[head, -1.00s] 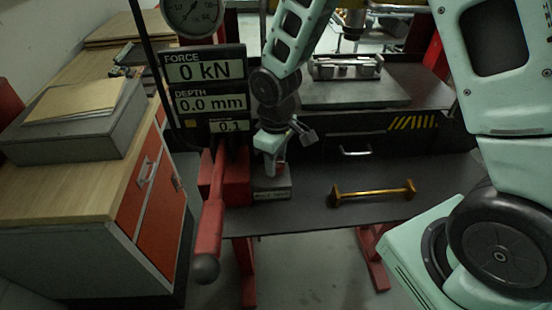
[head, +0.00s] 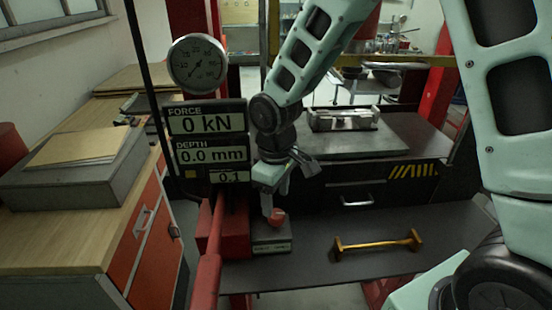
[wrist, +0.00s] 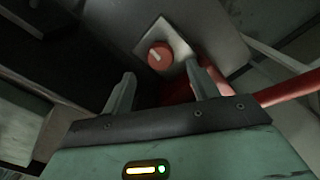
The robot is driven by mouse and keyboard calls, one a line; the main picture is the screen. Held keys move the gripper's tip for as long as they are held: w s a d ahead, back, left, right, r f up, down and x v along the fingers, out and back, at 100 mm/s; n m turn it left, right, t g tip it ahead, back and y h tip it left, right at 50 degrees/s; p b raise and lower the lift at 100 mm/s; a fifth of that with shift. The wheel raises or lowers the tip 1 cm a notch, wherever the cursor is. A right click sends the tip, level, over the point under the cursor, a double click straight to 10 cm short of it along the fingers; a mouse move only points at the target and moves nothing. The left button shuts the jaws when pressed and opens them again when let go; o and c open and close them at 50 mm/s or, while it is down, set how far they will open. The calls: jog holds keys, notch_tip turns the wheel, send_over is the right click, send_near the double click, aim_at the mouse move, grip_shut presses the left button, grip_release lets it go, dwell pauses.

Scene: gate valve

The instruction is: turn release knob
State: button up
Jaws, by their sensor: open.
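The release knob (head: 277,216) is a small red knob on top of a grey box (head: 271,240) beside the red press base. In the wrist view the red knob (wrist: 159,55) has a pale pointer mark and sits on a light square plate (wrist: 176,40). My gripper (head: 272,205) is just above and slightly left of the knob in the head view, pointing down. In the wrist view my gripper (wrist: 160,78) has its two fingers apart, with nothing between them. The knob lies just beyond the fingertips, nearer the right finger; I see no contact.
A red lever (head: 207,270) stands left of the box. The display panel (head: 208,140) reads 0 kN and 0.0 mm, below a round gauge (head: 197,63). A brass bar (head: 378,244) lies on the dark shelf to the right. The shelf between is clear.

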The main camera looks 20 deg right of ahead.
aim_at(276, 213)
notch_tip(276, 213, up, 12)
jog(key=b, duration=0.1)
jog(key=shift+r+b, duration=0.2)
jog(key=shift+b, duration=0.2)
jog(key=shift+d, duration=0.1)
